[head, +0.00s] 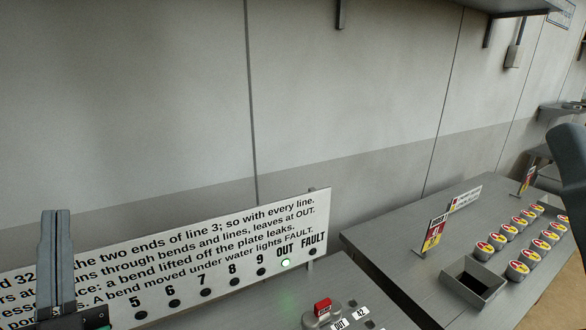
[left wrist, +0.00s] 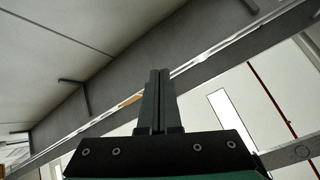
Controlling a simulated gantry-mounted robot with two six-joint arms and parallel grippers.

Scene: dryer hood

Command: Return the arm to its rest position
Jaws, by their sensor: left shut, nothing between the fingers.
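My left gripper (head: 57,213) stands upright at the lower left of the head view, in front of the white sign board. Its two grey fingers are pressed together with nothing between them. In the left wrist view the same fingers (left wrist: 159,72) point up toward a shelf underside and the ceiling area, clear of any object. My right gripper does not show in either view.
A white sign board (head: 215,240) with a row of numbered lamps stands at the lower left; the OUT lamp (head: 285,263) glows green. A red switch (head: 323,306) sits below. On the right bench are several labelled cups (head: 517,270) and a square bin (head: 472,283).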

